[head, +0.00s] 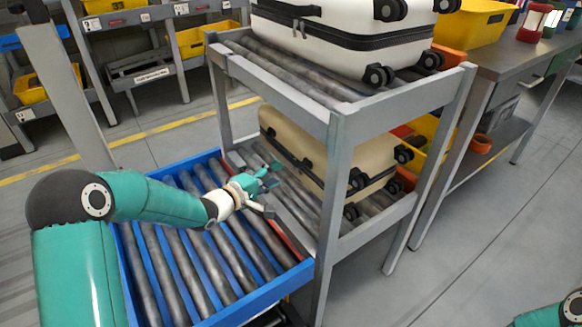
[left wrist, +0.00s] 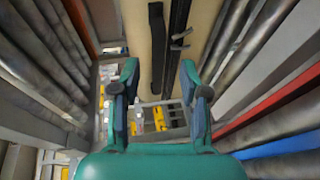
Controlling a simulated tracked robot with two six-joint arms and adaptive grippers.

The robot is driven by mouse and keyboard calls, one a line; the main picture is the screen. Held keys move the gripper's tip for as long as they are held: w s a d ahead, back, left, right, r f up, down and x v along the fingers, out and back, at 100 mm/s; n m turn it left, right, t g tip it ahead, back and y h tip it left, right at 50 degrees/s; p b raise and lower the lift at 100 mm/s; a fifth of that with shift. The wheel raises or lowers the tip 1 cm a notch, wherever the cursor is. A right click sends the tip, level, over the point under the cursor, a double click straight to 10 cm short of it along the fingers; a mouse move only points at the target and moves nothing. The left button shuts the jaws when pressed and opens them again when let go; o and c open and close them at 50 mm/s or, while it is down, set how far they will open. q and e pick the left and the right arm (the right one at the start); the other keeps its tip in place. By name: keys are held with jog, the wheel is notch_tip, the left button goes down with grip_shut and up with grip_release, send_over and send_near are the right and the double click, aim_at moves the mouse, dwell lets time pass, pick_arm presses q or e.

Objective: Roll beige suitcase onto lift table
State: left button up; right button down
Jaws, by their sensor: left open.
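The beige suitcase (head: 285,145) lies on its side on the lower roller shelf of a grey rack, partly hidden by a rack post. In the left wrist view its beige side (left wrist: 138,35) with dark straps or trim fills the top middle. The lift table (head: 292,276) has a blue frame and grey rollers and stands against the rack's left side. My left gripper (head: 272,178) is above the table's rack-side edge, pointing at the suitcase. Its two fingers (left wrist: 160,95) are apart with nothing between them, a short gap from the suitcase. My right gripper is out of view.
A grey rack post (head: 335,190) stands right of the gripper. A red strip (head: 287,238) runs along the table's rack-side edge. A workbench (head: 490,75) stands at right.

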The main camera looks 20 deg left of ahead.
aim_at(294, 164)
pick_arm(q)
jog(key=b+x, duration=0.2)
jog(key=x, duration=0.8)
jog(key=shift+s, duration=0.1)
grip_shut()
jog(key=shift+a, duration=0.1)
